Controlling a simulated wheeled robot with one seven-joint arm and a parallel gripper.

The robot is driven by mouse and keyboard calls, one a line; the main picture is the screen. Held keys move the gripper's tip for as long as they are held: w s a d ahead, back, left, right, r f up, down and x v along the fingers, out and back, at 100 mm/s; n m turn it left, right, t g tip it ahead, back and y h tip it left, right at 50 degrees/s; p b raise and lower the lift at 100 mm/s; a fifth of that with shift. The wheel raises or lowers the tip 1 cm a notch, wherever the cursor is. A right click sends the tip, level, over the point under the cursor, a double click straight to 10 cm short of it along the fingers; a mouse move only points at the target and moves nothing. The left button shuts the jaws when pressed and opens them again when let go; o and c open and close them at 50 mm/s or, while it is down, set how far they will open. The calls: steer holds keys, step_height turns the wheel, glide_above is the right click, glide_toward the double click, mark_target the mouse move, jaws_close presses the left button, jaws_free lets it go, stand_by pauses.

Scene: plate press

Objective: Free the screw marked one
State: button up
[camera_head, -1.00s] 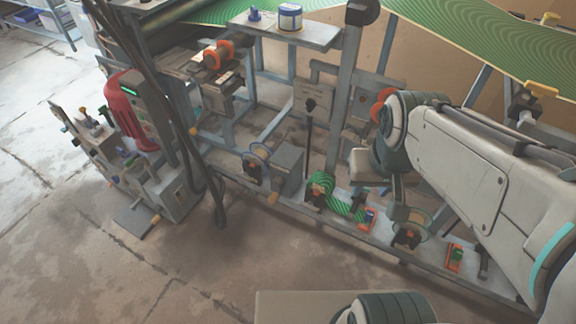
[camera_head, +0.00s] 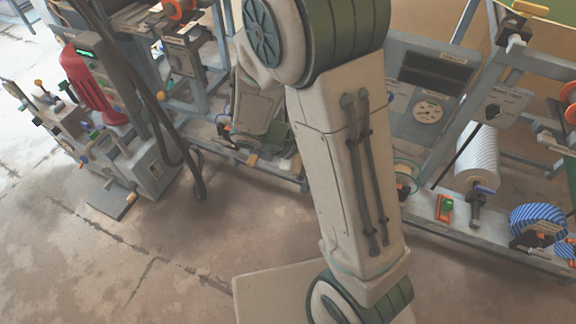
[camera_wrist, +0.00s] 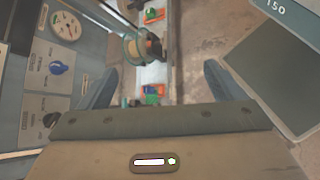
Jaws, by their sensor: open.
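My gripper (camera_wrist: 160,88) is open and empty in the wrist view, its two fingers wide apart over a low rail. Between and beyond the fingers are a small orange block with green and blue parts (camera_wrist: 152,92), a spool-like wheel (camera_wrist: 142,48) and a red block with a green top (camera_wrist: 153,15). The head view also shows a red block with a green part (camera_head: 444,208) to the right of my arm. I cannot read a mark "one" on anything, so I cannot tell which part is that screw. My arm hides the middle of the machine in the head view.
A gauge panel (camera_head: 427,95) stands right of my arm. A white ribbed roll (camera_head: 478,160) and a blue striped roll (camera_head: 538,222) are farther right. A red device (camera_head: 92,85) and a hanging cable (camera_head: 150,100) are at left. The floor (camera_head: 150,250) in front is clear.

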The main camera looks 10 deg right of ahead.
steer(key=w+a+f+n+t+b, duration=0.35)
steer(key=f+n+t, duration=0.2)
steer(key=f, duration=0.45)
steer(key=w+a+f+n+t+b, duration=0.3)
steer(key=a+f+n+t, duration=0.15)
steer(key=f+n, duration=0.4)
steer(key=w+a+f+n+t+b, duration=0.35)
steer(key=f+n+t, duration=0.2)
steer(key=f, duration=0.55)
steer(key=shift+t, duration=0.45)
steer(key=b+x, duration=0.2)
steer(key=x, duration=1.1)
steer(key=shift+w+d+r, duration=0.1)
steer(key=shift+w+r, duration=0.05)
steer(key=c, duration=1)
